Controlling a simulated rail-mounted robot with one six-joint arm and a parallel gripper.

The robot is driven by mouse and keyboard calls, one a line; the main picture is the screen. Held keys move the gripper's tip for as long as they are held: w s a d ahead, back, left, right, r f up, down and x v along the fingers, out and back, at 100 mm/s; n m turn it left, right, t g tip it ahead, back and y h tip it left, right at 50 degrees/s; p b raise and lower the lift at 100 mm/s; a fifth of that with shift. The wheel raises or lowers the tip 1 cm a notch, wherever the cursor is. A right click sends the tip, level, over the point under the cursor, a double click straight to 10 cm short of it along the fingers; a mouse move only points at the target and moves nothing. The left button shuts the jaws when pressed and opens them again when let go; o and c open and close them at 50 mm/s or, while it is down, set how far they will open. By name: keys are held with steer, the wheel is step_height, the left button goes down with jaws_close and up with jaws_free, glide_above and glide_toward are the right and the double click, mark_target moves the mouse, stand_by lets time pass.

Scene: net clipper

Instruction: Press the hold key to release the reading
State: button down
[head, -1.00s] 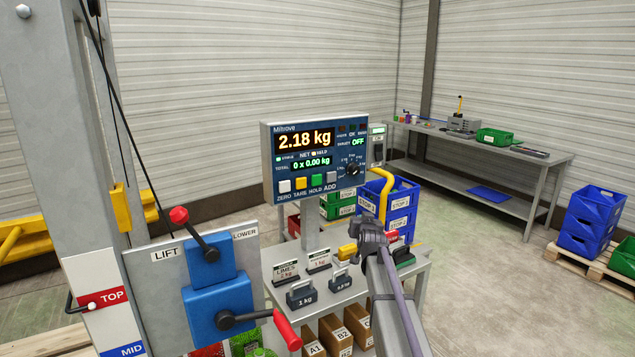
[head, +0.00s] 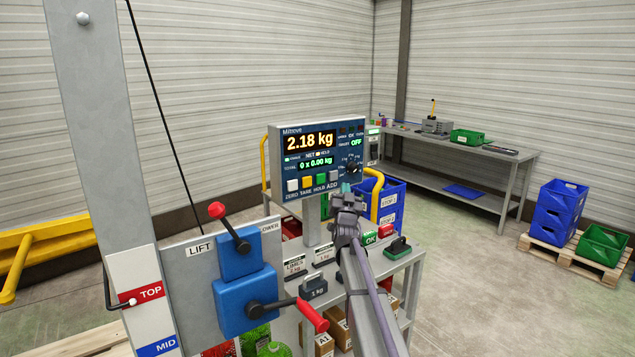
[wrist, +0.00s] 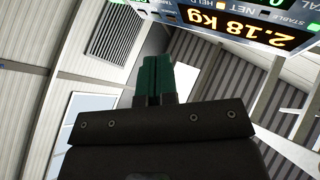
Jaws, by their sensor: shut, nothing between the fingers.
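The scale indicator (head: 287,160) stands on a post and shows 2.18 kg in the head view. The green HOLD key (head: 321,181) is in its bottom row, between the orange TARE key (head: 307,183) and the grey ADD key (head: 334,177). My gripper (head: 346,188) is just right of the ADD key, at the panel's lower edge. Its teal fingers (wrist: 154,80) are shut and empty. The wrist view shows part of the display (wrist: 240,22) upside down, with an orange lamp (wrist: 220,5) lit by the word HELD. The keys are not in the wrist view.
A blue lever unit (head: 240,280) with red-ended handles stands at the front left. A yellow rail (head: 376,195) is right of my gripper. A workbench (head: 480,175) stands behind.

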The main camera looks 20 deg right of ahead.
steer(key=w+a, duration=0.2)
steer(key=w, duration=0.6)
steer(key=shift+w+a, duration=0.2)
steer(key=shift+w, duration=0.05)
stand_by(1.9)
steer(key=shift+w+a, duration=0.1)
steer(key=shift+w, duration=0.35)
steer(key=shift+w+a, duration=0.15)
steer(key=shift+w, duration=0.2)
stand_by(0.4)
steer(key=shift+s, duration=0.1)
steer(key=shift+s+d, duration=0.2)
steer(key=shift+s, duration=0.5)
steer(key=s, duration=0.2)
steer(key=s+d, duration=0.1)
steer(key=s, duration=0.1)
steer(key=shift+s+d, duration=0.2)
steer(key=shift+s, duration=0.2)
